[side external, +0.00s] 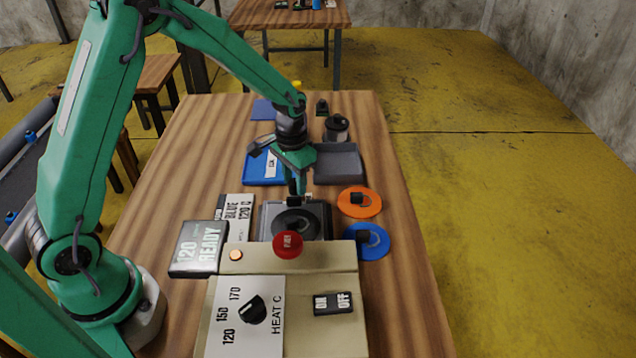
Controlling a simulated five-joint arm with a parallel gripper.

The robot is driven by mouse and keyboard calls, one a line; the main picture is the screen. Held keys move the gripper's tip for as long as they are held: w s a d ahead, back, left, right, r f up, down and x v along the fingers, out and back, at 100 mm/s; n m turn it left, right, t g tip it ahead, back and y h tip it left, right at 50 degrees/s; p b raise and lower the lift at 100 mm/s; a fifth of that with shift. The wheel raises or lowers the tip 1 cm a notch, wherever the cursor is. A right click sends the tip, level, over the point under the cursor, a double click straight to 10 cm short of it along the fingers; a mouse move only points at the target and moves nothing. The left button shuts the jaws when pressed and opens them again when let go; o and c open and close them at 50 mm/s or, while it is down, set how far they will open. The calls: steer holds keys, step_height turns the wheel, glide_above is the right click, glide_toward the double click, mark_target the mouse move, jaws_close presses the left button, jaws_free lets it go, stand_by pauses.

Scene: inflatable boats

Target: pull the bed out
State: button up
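The bed (323,209) is a dark metallic square plate at the far side of the beige press (240,265). A dark round piece (296,224) lies on it. My gripper (293,190) points down at the bed's far edge, by a small black part there. The fingers look close together, but I cannot tell whether they hold or touch anything. The red button (288,245) on the press partly covers the near side of the bed. The press has a heat dial (252,310), a small orange round light (236,254) and an on/off switch (333,303). A display (199,249) reads 120 READY.
An orange disc (350,206) and a blue disc (378,247), each with a black fitting, lie right of the bed. A card (238,209) reads BLUE 120 C. Behind lie a blue piece (258,172), a grey pad (340,165) and a black canister (337,130). The table's left side is clear.

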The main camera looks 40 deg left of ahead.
steer(key=shift+s+r, duration=0.1)
steer(key=shift+r, duration=3.8)
steer(key=shift+s+r, duration=0.2)
steer(key=shift+r, duration=0.25)
steer(key=s+r+t, duration=0.2)
steer(key=s+r, duration=0.4)
steer(key=s, duration=0.4)
steer(key=s+r+n+t, duration=0.1)
steer(key=s+r+t, duration=0.2)
steer(key=s+r, duration=0.4)
steer(key=shift+s+a+r+t, duration=0.2)
steer(key=shift+s+a+t, duration=0.15)
steer(key=shift+s, duration=1.95)
